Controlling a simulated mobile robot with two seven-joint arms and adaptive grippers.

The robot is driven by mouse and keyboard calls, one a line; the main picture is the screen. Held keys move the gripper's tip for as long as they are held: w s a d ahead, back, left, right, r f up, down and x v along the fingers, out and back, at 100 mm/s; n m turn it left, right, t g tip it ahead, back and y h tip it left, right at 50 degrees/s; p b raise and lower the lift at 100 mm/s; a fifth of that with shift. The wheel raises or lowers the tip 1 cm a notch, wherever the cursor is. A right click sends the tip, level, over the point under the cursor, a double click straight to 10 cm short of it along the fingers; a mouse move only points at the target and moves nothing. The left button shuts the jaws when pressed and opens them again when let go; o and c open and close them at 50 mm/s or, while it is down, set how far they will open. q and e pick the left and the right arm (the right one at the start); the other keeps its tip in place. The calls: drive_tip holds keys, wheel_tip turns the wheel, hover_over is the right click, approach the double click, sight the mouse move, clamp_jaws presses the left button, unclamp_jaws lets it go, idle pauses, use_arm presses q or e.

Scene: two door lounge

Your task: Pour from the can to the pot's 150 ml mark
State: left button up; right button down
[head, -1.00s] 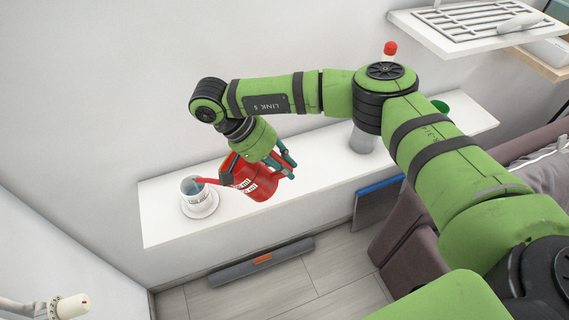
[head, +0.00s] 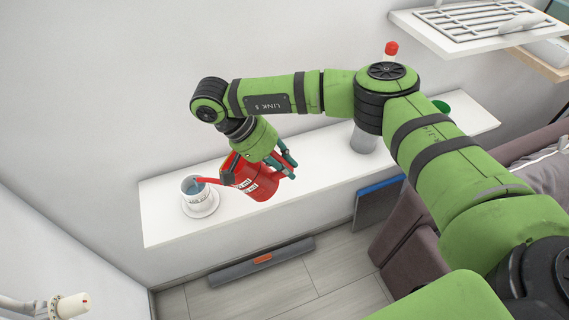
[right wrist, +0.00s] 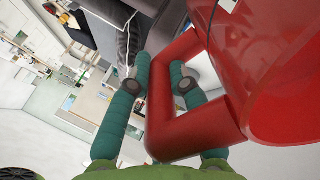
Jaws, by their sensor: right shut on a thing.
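The red can (head: 262,182) is in the head view, tilted with its spout toward the left. My right gripper (head: 284,160) is shut on the can's handle. In the right wrist view the fingers of my right gripper (right wrist: 164,85) are around the red handle (right wrist: 180,105), with the can's body (right wrist: 285,85) at right. My left gripper does not show.
The white shelf (head: 320,180) runs along the wall, with free room right of the can. A rack shelf (head: 470,25) is at upper right.

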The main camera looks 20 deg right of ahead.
drive_tip(key=shift+w+a+r, duration=0.1)
drive_tip(key=shift+a+r, duration=0.1)
drive_tip(key=shift+r, duration=0.05)
idle(0.8)
idle(0.9)
drive_tip(key=shift+w+a+r+p, duration=0.1)
drive_tip(key=shift+a+r+p, duration=0.05)
drive_tip(key=shift+r+p, duration=0.4)
drive_tip(key=shift+f, duration=0.2)
